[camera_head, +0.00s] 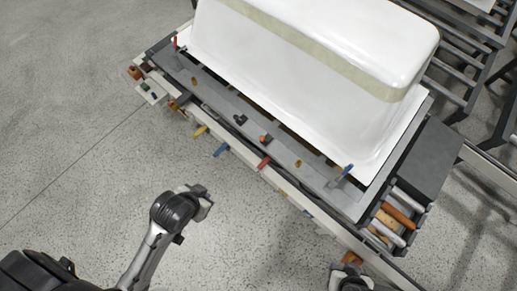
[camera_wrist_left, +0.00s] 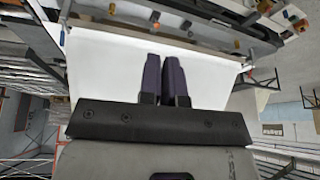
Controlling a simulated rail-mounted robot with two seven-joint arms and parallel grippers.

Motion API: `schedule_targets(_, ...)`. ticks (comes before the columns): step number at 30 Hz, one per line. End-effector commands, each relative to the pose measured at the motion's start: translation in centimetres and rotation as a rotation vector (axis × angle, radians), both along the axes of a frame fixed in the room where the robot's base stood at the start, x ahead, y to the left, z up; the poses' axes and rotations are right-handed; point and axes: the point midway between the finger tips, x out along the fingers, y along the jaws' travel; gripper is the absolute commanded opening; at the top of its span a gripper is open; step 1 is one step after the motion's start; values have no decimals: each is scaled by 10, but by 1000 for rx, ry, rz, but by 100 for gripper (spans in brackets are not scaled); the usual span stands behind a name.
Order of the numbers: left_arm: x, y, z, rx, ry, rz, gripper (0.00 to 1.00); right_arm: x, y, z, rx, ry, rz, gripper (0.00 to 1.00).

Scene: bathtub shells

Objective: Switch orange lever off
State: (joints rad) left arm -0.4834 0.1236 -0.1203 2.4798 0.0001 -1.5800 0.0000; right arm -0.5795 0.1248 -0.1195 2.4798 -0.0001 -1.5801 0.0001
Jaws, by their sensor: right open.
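My right gripper (camera_head: 349,268) is at the bottom edge of the head view, open, beside an orange-brown part (camera_head: 352,258) on the near side of the tub station. Whether this part is the orange lever, and whether I touch it, I cannot tell. A smaller orange part (camera_head: 175,104) sits on the station's left side. My left arm reaches in from the lower left, and its end is over bare floor, apart from the station. In the left wrist view the left gripper's two dark fingers (camera_wrist_left: 166,78) lie almost together with nothing seen between them.
A white tub shell (camera_head: 310,50) rests on the grey station. Yellow (camera_head: 200,131), blue (camera_head: 221,151) and red (camera_head: 264,163) levers line its near edge. Another blue lever (camera_head: 348,169) stands at the right corner. A bin of rollers (camera_head: 397,214) is at right. The left floor is clear.

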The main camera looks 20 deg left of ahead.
Motion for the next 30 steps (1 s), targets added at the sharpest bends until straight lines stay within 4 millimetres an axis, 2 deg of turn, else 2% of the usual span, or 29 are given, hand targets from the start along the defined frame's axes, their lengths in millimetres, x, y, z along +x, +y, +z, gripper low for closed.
schedule_targets(1, 7, 0, -25, 2, -17, -2, 0, 0, 0, -29, 1, 1, -2, 43)
schedule_targets(8, 33, -1, -69, 6, -85, -12, 0, 0, 2, -89, 8, 1, -5, 43)
schedule_targets(14, 54, -2, -116, 14, -117, -22, 0, 0, 3, -141, 9, 0, -5, 43)
schedule_targets(23, 86, -4, -203, 30, -115, -40, 0, 0, 2, -220, 8, 0, -5, 43)
schedule_targets(30, 114, -7, -283, 34, -94, -62, 0, 0, 0, -283, 1, 0, 1, 43)
